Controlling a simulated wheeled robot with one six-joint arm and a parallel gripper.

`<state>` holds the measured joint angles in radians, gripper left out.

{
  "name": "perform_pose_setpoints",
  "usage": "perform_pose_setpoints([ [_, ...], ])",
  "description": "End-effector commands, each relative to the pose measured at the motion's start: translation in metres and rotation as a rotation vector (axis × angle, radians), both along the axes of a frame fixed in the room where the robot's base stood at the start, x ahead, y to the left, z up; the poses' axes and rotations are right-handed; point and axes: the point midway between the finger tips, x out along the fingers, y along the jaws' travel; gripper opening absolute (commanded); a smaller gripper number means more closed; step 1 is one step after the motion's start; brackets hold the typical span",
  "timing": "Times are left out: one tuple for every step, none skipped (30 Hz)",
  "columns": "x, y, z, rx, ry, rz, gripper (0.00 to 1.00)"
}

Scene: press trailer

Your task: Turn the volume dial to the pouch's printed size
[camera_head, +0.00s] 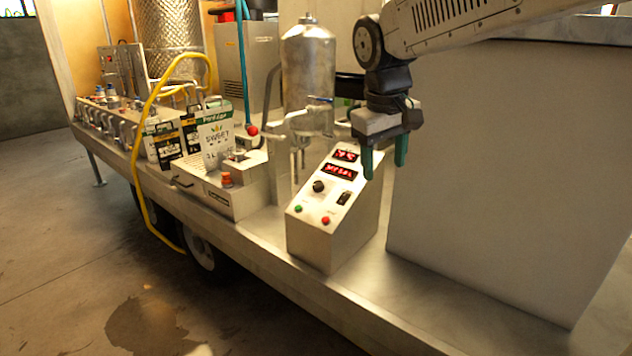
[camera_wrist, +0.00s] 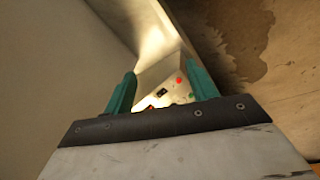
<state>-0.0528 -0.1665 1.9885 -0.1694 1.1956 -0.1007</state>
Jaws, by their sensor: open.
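The volume dial (camera_head: 319,186) is a small black knob on the sloped face of a metal control box (camera_head: 331,252). Two red digital displays, an upper one (camera_head: 345,155) and a lower one (camera_head: 340,172), sit above it; their digits are too small to read surely. Printed pouches (camera_head: 214,138) stand upright to the left; their size print is not legible. My gripper (camera_head: 384,168) is open and empty, pointing down beside the box's upper right edge, apart from the dial. In the wrist view, the box face (camera_wrist: 170,92) shows between the green fingers (camera_wrist: 162,92); the dial is not clear there.
A black rocker switch (camera_head: 344,198), a green button (camera_head: 298,208) and a red button (camera_head: 326,220) share the panel. A steel tank with nozzle (camera_head: 308,70) stands behind the box. A large pale panel (camera_head: 500,170) rises at right. A yellow hose (camera_head: 137,165) hangs at left.

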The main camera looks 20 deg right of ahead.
Motion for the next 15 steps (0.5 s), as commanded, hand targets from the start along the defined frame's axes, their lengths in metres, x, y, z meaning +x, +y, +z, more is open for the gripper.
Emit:
perform_pose_setpoints([
  [0.034, 0.003, -0.003, -0.019, 0.006, 0.025, 0.57],
  [0.052, 0.004, -0.003, -0.031, 0.006, 0.039, 0.57],
  [0.076, 0.007, -0.006, -0.046, 0.005, 0.058, 0.57],
  [0.093, 0.009, -0.008, -0.059, 0.006, 0.074, 0.57],
  [0.111, 0.011, -0.011, -0.070, 0.006, 0.088, 0.57],
  [0.134, 0.013, -0.016, -0.087, 0.005, 0.108, 0.57],
  [0.152, 0.016, -0.022, -0.098, 0.006, 0.121, 0.57],
  [0.169, 0.018, -0.027, -0.110, 0.007, 0.136, 0.57],
  [0.191, 0.022, -0.035, -0.127, 0.006, 0.157, 0.57],
  [0.208, 0.025, -0.043, -0.138, 0.007, 0.171, 0.57],
  [0.224, 0.028, -0.050, -0.150, 0.006, 0.186, 0.57],
  [0.244, 0.031, -0.061, -0.165, 0.006, 0.204, 0.57],
  [0.259, 0.034, -0.069, -0.176, 0.005, 0.218, 0.57],
  [0.272, 0.037, -0.077, -0.188, 0.004, 0.232, 0.57],
  [0.289, 0.041, -0.089, -0.200, 0.005, 0.248, 0.57],
])
